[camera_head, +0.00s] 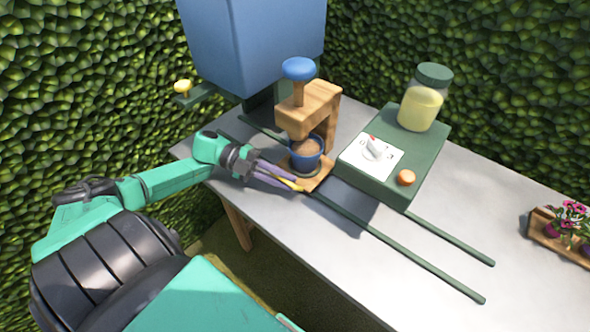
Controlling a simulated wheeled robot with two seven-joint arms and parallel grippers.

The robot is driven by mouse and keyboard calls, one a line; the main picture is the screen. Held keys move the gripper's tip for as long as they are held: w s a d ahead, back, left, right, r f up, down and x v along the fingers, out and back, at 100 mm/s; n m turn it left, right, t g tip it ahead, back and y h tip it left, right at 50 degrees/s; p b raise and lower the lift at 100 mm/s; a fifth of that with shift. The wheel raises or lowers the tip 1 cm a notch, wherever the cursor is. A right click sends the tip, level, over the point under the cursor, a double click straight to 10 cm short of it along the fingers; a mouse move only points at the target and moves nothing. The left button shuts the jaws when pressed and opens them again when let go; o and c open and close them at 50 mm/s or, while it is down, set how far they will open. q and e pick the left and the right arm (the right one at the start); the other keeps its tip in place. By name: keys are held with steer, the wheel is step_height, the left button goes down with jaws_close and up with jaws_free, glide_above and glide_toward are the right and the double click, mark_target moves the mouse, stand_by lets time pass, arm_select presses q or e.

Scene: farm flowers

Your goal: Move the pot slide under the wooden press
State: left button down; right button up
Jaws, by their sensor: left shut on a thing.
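The wooden press (301,115), with a blue knob (298,68) on top, stands at the far left part of the table. A blue pot (306,158) filled with brown soil stands upright on the wooden pot slide (318,181), at the foot of the press and below its overhanging arm. My left gripper (294,184) reaches in from the left. Its fingers are shut at the near-left edge of the slide, in front of the pot; the exact grip is partly hidden. My right gripper is out of view.
A green box (385,172) with a white dial panel (371,156), an orange button (406,177) and a jar (425,98) stands right of the press. Two dark green rails (420,257) run along the grey table (500,210). A flower tray (548,232) stands far right.

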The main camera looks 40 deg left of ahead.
arm_select(q)
steer(key=shift+a+b, duration=0.3)
steer(key=shift+a, duration=1)
steer(key=c, duration=0.8)
jaws_free()
steer(key=shift+c, duration=0.2)
